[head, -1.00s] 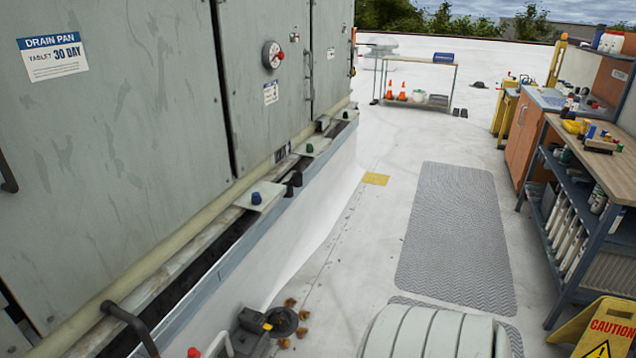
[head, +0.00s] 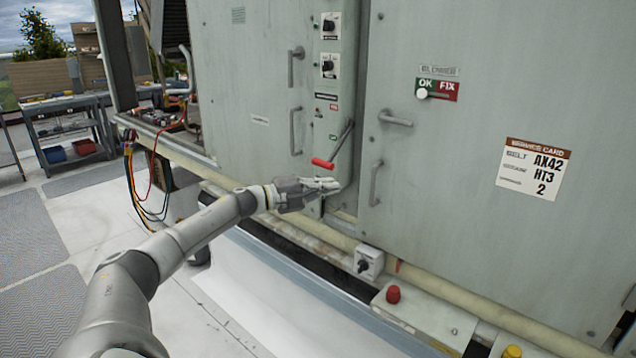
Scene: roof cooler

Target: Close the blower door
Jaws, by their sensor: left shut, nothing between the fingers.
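My left gripper (head: 332,186) is shut and empty, left of the door's lower handle and just below a red-gripped lever (head: 324,163). I cannot tell whether it touches the cabinet. My right gripper is out of view.
A control panel with knobs (head: 329,67) stands left of the door. A red button (head: 393,294) and a grey switch box (head: 369,262) are on the ledge below. Cables (head: 140,190) hang at the left. A shelf cart (head: 70,135) stands at the far left; white roof lies between.

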